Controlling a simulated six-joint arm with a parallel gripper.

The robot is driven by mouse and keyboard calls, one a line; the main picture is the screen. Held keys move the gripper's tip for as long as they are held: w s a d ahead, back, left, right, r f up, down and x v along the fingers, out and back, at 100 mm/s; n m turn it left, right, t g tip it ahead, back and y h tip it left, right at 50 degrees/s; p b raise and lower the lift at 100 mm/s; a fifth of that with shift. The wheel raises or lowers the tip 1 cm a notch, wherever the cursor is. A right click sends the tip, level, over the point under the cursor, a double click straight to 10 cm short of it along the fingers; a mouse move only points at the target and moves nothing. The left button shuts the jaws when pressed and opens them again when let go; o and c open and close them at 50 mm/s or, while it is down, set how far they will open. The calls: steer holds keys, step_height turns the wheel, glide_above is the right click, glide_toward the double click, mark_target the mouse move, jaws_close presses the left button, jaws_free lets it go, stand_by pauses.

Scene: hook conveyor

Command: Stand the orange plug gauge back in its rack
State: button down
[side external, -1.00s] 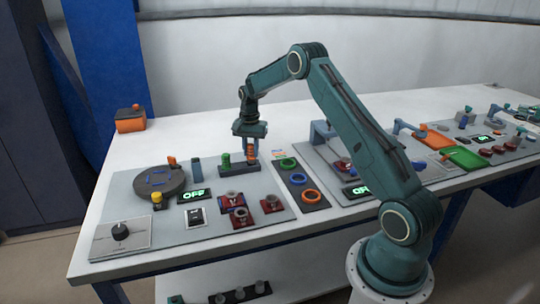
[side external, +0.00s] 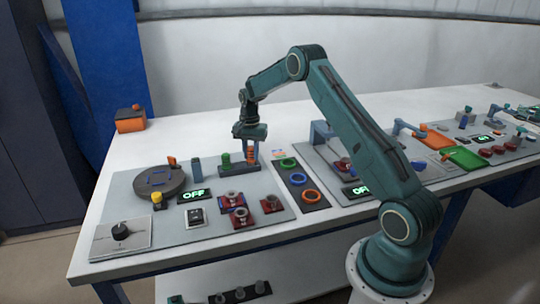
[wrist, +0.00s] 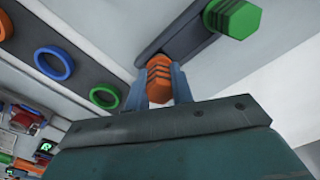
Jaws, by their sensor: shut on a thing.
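The orange plug gauge (side external: 249,156) is between the fingers of my gripper (side external: 252,153), at the right end of the dark rack (side external: 240,171). In the wrist view the orange gauge (wrist: 157,78), with dark bands, sits between the two blue-grey fingers of my gripper (wrist: 160,86), which are shut on it. The rack (wrist: 190,38) runs up and right from there. The gauge looks about upright. Its lower end is hard to make out, so I cannot tell whether it is seated in the rack. A green plug gauge (side external: 226,160) stands at the rack's left end.
A dark strip (side external: 300,184) with green, blue and orange rings lies right of the rack. Red blocks (side external: 240,216) stand in front, and a round turntable (side external: 158,182) is at the left. A blue-grey post (side external: 197,169) stands left of the rack.

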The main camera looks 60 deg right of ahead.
mark_target(251, 147)
steer(key=shift+f, duration=0.6)
stand_by(0.8)
steer(key=c, duration=0.7)
jaws_free()
steer(key=shift+r, duration=0.15)
steer(key=shift+r, duration=3.4)
